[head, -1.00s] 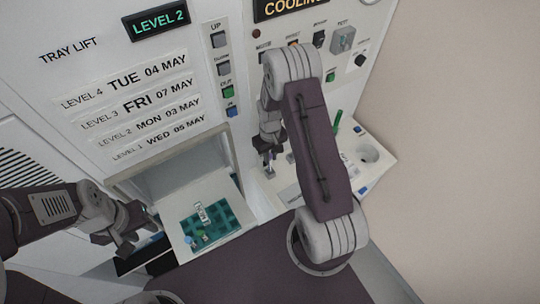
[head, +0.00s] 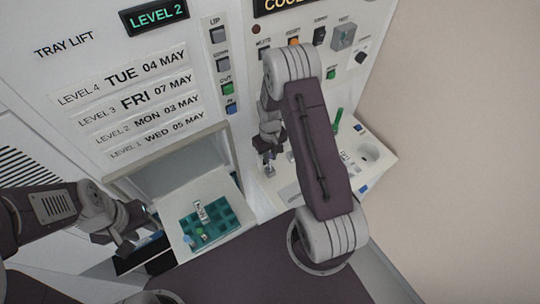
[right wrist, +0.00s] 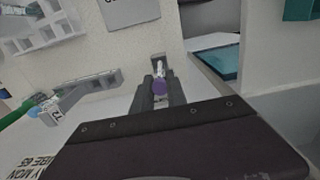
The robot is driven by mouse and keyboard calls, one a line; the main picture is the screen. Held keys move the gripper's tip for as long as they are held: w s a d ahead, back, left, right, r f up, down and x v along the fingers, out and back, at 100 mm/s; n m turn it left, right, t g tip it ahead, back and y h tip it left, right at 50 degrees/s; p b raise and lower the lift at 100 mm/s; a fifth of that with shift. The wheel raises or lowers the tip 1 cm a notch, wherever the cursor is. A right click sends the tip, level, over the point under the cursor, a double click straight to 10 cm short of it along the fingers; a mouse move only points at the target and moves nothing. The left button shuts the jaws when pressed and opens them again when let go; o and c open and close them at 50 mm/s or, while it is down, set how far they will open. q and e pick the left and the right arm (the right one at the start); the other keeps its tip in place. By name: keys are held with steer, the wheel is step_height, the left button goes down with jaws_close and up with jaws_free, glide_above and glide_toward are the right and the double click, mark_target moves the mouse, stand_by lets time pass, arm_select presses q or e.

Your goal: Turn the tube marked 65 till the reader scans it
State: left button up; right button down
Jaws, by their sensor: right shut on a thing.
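My right gripper (head: 268,158) is over the white ledge below the control panel. Any number on this tube is too small to read. A card (right wrist: 32,150) at the lower left of that view carries text that seems to include "65". I cannot pick out the reader for sure. My left gripper (head: 125,240) is by the left side of the open lift tray; its finger gap is unclear.
A pulled-out tray with a teal rack (head: 222,216) holds several small items, one a white-labelled tube (head: 201,211). Panel buttons (head: 228,90) and the LEVEL 2 display (head: 155,15) are above.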

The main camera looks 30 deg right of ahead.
steer(key=shift+f, duration=0.15)
steer(key=shift+f+b, duration=0.5)
steer(key=shift+f, duration=0.05)
steer(key=c, duration=1.3)
jaws_free()
steer(key=shift+o, duration=0.2)
steer(key=shift+r, duration=0.1)
steer(key=shift+r, duration=0.25)
step_height(320, 180, up, 8)
steer(key=shift+r+b, duration=0.25)
steer(key=shift+b, duration=1)
